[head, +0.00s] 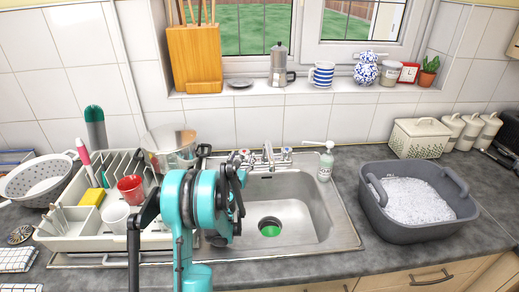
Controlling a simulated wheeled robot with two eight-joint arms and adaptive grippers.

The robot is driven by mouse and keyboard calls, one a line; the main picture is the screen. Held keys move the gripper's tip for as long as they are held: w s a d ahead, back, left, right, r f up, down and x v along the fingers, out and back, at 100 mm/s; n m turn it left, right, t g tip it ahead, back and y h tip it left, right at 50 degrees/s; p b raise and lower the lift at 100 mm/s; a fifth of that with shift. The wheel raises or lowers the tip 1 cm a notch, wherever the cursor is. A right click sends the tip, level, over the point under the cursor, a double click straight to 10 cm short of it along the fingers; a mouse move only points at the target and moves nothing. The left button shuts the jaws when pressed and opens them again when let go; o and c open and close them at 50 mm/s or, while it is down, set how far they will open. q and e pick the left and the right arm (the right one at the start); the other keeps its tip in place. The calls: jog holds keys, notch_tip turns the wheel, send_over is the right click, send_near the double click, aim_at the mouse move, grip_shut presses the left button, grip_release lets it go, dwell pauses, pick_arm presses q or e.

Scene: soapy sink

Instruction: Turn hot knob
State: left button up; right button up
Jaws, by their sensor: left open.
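The steel sink tap (268,156) stands at the back rim of the sink (322,231). A small tap knob (287,153) shows to the right of the spout. Another knob (242,154) shows to its left, partly hidden behind my left gripper. My left gripper (234,172), dark behind the teal wrist, is open and close to the left knob in the picture. I cannot tell whether it touches it. My right gripper is not in view.
A white dish rack (70,241) with a red cup (131,188) stands left of my arm. A soap bottle (326,163) stands right of the tap. A grey tub (398,231) with suds sits on the right counter.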

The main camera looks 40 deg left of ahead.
aim_at(246, 149)
pick_arm(q)
jog(key=b+x, duration=0.1)
jog(key=x, duration=0.5)
jog(key=shift+w+f+b, duration=0.1)
jog(key=shift+w+b, duration=0.05)
jog(key=shift+b, duration=0.2)
jog(key=shift+w+a, duration=0.3)
jog(key=shift+w, duration=0.25)
jog(key=c, duration=1.3)
jog(key=shift+c, duration=0.2)
